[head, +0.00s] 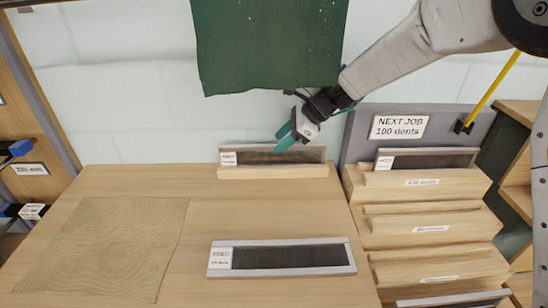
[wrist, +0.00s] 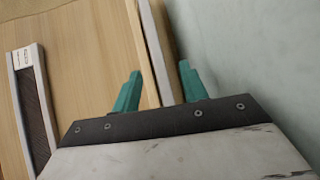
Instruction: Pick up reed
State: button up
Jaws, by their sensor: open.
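One reed (head: 282,154), a dark strip in a pale frame with a white label, stands upright in a wooden holder at the table's back edge. My gripper (head: 285,136) is open just above and at this reed, with green fingers. In the wrist view my gripper (wrist: 160,75) has one finger on each side of the reed's long pale edge (wrist: 150,45); I cannot tell whether they touch it. A second reed (head: 290,256) lies flat on the table front, and it also shows in the wrist view (wrist: 34,105). A third reed (head: 430,158) stands in the rack's top slot.
A wooden stepped rack (head: 425,222) with labelled slots stands right of the table (head: 200,280), under a "NEXT JOB 100 dents" sign (head: 399,126). Another reed (head: 455,301) shows at the bottom. A woven mat (head: 105,245) lies left. A green cloth (head: 268,45) hangs behind.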

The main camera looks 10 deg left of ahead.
jog(key=shift+x, duration=1.05)
grip_shut()
jog(key=shift+w+d+r, duration=0.1)
jog(key=shift+w, duration=0.05)
dwell(0.4)
